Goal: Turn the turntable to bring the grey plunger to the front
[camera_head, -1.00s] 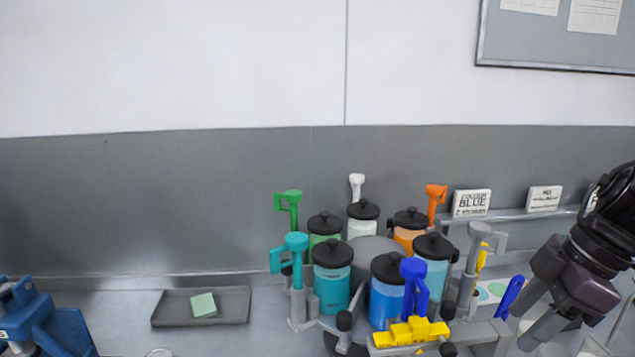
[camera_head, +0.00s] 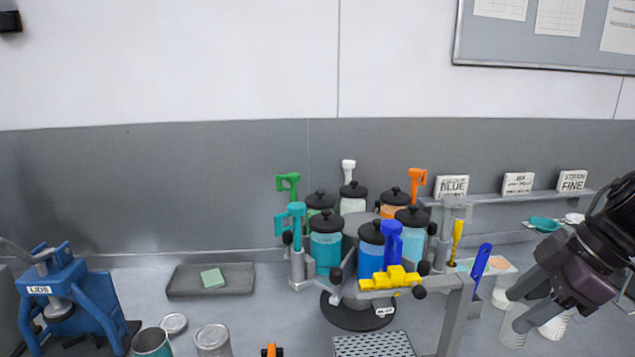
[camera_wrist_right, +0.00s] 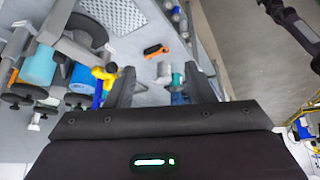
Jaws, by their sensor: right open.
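The turntable (camera_head: 352,316) has a dark round base and carries several black-lidded jars with coloured plungers around its rim. The grey plunger (camera_head: 446,222) stands upright on the right side, beside the light blue jar (camera_head: 413,236). The blue plunger (camera_head: 391,243) is at the front, by the yellow piece (camera_head: 391,279). The teal (camera_head: 297,232), green (camera_head: 289,184), white (camera_head: 348,170) and orange (camera_head: 417,180) plungers stand to the left and behind. My right gripper (camera_head: 529,304) is open and empty, right of the turntable and apart from it. The right wrist view shows its fingers (camera_wrist_right: 158,88) spread. My left gripper is out of view.
A grey frame post (camera_head: 455,315) stands at the turntable's front right, near a perforated plate (camera_head: 374,345). White pots (camera_head: 514,326) stand by my right gripper. A tray with a green sponge (camera_head: 212,279) and a blue lid press (camera_head: 70,300) are left. Sign cards line the back shelf.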

